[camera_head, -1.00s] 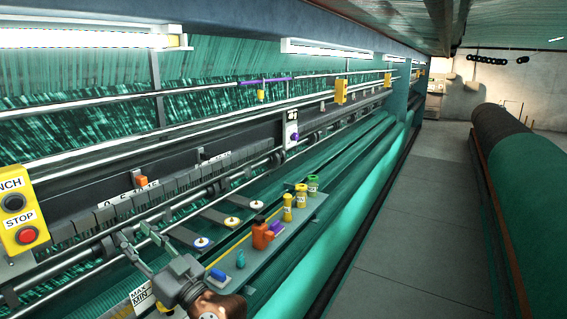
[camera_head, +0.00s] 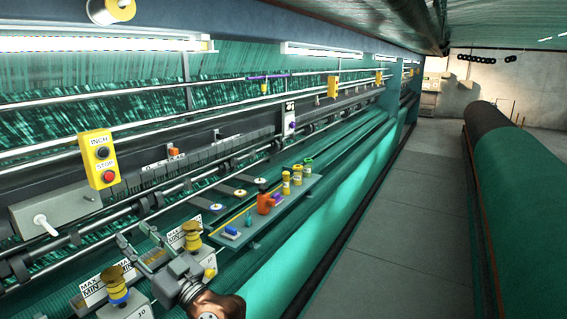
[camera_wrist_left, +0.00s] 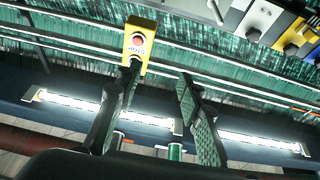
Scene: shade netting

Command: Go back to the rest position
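My left gripper (camera_head: 134,236) is at the lower left of the head view, in front of the netting machine. Its two fingers are spread apart with nothing between them. The left wrist view shows the same open fingers (camera_wrist_left: 160,72), with machine and lamps beyond. My right gripper is in neither view. The yellow control box (camera_head: 97,159) with a red STOP button is up and left of the gripper, apart from it in the head view.
A shelf (camera_head: 262,226) on the machine holds an orange bottle (camera_head: 265,203), yellow spools (camera_head: 286,183) and small items. Yellow-topped units (camera_head: 116,287) stand close to the left gripper. The grey walkway (camera_head: 400,220) is clear. A large green roll (camera_head: 520,200) lies at the right.

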